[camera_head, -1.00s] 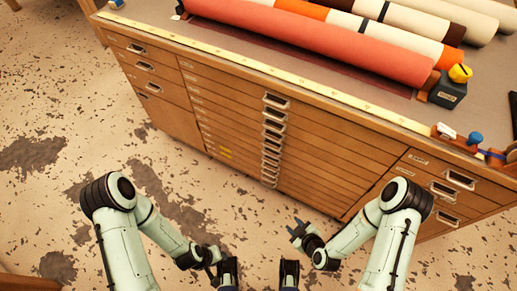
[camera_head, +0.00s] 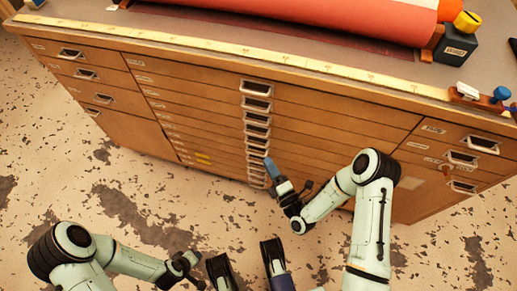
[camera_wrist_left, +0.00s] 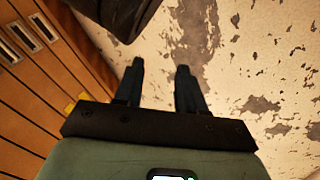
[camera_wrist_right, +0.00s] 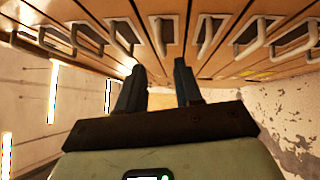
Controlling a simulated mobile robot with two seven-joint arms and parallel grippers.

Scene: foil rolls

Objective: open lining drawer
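A wooden cabinet (camera_head: 330,125) has a central stack of wide, shallow drawers with metal handles (camera_head: 257,105). One low drawer has yellow label marks (camera_head: 202,158); the label text is too small to read, so I cannot tell which is the lining drawer. All drawers look shut. My right gripper (camera_head: 271,165) is in front of the lower central handles. In the right wrist view, its fingers (camera_wrist_right: 158,72) are apart and empty, with a row of handles beyond them. My left gripper (camera_head: 188,264) is low, away from the cabinet; its fingers (camera_wrist_left: 160,70) are apart over bare floor.
A red roll (camera_head: 310,18) lies on the cabinet top behind a yellow measuring strip (camera_head: 230,50). A dark block with a yellow knob (camera_head: 456,45) stands at the right. Smaller side drawers flank the stack. The stained floor (camera_head: 130,215) in front is clear.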

